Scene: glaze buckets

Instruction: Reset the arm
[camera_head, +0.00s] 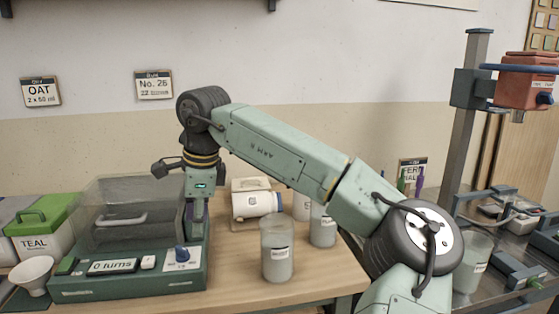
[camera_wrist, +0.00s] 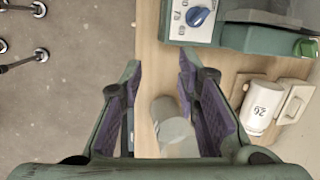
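My arm reaches from the lower right up and across to the left in the head view, bends at a high elbow and hangs down. My gripper (camera_head: 197,216) points down beside the right end of a green machine with a clear hood (camera_head: 130,215). In the wrist view my gripper (camera_wrist: 160,68) is open, its two purple-padded fingers apart with nothing held between them. A pale jar (camera_wrist: 172,128) shows below, between the fingers and partly hidden by the right one.
A labelled glass jar (camera_head: 277,252) stands near the table's front edge, with another jar (camera_head: 322,228) behind it. A white mug marked 26 (camera_wrist: 262,105) lies beyond. A green-lidded TEAL bin (camera_head: 36,228) and white funnel (camera_head: 31,275) are left. A red-headed stand (camera_head: 465,110) is right.

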